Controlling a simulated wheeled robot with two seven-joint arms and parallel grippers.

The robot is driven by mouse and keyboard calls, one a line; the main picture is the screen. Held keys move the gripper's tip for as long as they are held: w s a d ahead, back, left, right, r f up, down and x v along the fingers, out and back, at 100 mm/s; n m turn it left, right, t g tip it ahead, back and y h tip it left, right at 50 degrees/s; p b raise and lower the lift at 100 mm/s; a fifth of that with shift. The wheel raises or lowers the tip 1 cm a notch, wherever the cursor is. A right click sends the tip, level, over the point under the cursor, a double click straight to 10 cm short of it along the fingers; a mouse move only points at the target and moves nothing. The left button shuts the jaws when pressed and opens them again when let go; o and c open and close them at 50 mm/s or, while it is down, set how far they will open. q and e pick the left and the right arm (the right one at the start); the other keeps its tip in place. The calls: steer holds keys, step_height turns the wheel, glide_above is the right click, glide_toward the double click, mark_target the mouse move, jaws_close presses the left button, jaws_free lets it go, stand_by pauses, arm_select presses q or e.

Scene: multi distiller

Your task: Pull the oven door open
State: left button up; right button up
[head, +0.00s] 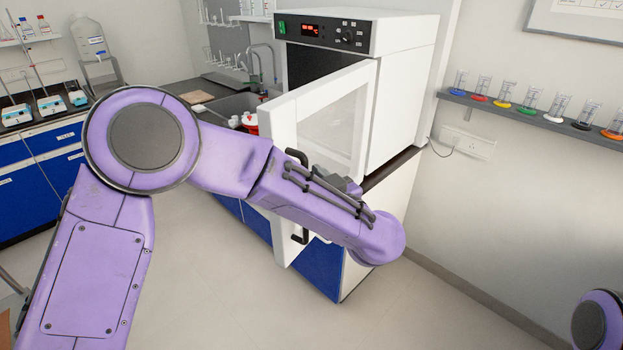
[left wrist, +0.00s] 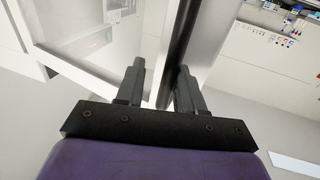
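The white oven (head: 402,95) stands on a counter, its black control panel (head: 325,33) lit red. Its windowed door (head: 285,120) is swung partly open, with a dark gap behind it. The black door handle (head: 299,237) is mostly hidden behind my left arm; its ends show. In the left wrist view, my left gripper (left wrist: 160,88) has its fingers apart at the dark handle bar (left wrist: 186,45), which runs between them. A gap shows beside the left finger; firm contact cannot be made out. The left fingers are largely hidden in the head view. My right gripper is out of view.
A sink (head: 233,106) with a red container (head: 250,122) lies behind the door. Blue cabinets (head: 60,165) stand at left. A wall shelf (head: 535,118) with several coloured-base cylinders is at right. The floor (head: 430,310) in front is clear.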

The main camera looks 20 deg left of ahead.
arm_select(q)
steer(key=shift+s+a, duration=0.1)
steer(key=shift+s, duration=0.1)
steer(key=b+v, duration=0.3)
steer(key=v, duration=0.7)
steer(key=shift+d, duration=0.25)
steer(key=shift+s, duration=0.1)
